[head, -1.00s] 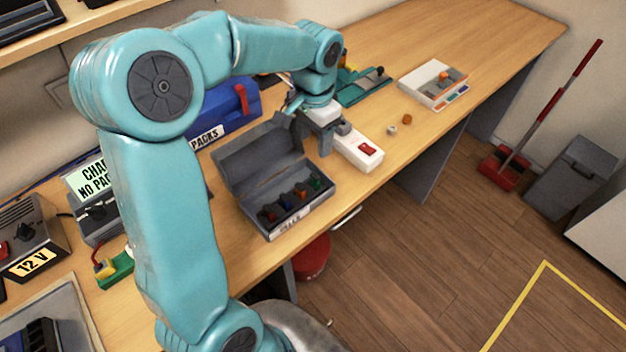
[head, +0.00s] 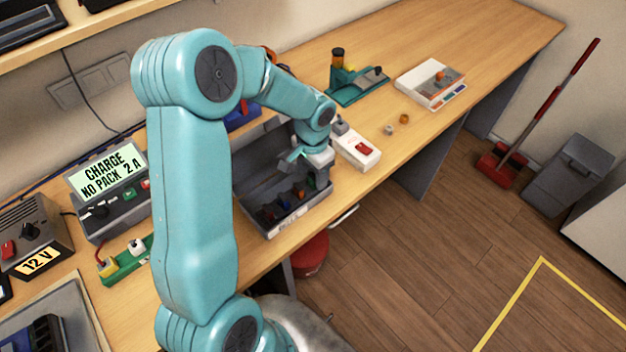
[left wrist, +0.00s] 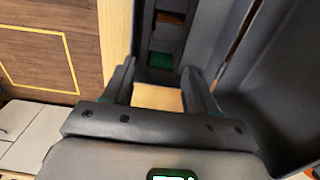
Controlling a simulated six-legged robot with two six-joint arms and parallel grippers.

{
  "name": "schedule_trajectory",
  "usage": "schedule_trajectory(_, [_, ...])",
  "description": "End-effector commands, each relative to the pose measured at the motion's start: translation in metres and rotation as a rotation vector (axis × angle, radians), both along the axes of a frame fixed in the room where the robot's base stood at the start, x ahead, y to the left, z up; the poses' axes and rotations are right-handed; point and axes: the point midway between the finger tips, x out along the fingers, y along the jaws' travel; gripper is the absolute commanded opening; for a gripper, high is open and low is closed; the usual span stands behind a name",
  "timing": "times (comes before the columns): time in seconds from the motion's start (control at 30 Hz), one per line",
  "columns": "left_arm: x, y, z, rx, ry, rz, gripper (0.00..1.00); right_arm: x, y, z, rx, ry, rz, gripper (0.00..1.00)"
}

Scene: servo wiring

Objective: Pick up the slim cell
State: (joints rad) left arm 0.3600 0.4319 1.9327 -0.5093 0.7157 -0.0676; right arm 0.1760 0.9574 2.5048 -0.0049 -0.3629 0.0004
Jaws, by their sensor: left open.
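An open grey case (head: 275,231) stands on the bench with its lid raised at the back. Several small coloured pieces (head: 284,202) sit inside along its front; which of them is the slim cell I cannot tell. My left gripper (head: 317,178) is over the right end of the case, partly hiding it. In the left wrist view its fingers (left wrist: 160,68) are spread apart with nothing between them. A green piece (left wrist: 161,60) in a dark slot of the case shows just beyond the fingertips, and an orange-brown one (left wrist: 171,18) lies farther along.
A white box with a red switch (head: 362,148) stands just right of the case. A charger (head: 108,190) stands left. The far right bench is clear.

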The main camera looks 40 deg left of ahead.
Motion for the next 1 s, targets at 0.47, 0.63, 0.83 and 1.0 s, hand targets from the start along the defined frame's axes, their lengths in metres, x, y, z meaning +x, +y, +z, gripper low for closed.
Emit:
schedule_trajectory(0.47, [0.000,0.000,0.001,0.000,0.000,0.000,0.00,0.000,0.000,0.000,0.000,0.000,0.000,0.43])
schedule_trajectory(0.63, [0.001,0.000,0.008,0.002,-0.001,0.000,0.00,0.000,0.000,-0.001,0.000,0.000,0.000,0.43])
schedule_trajectory(0.83, [0.002,0.000,0.041,0.002,-0.006,0.001,0.00,0.000,0.000,-0.006,0.000,0.000,0.000,0.43])
schedule_trajectory(1.0, [0.002,0.000,0.093,0.003,-0.010,0.000,0.00,0.000,0.000,-0.011,0.000,0.000,0.000,0.43])
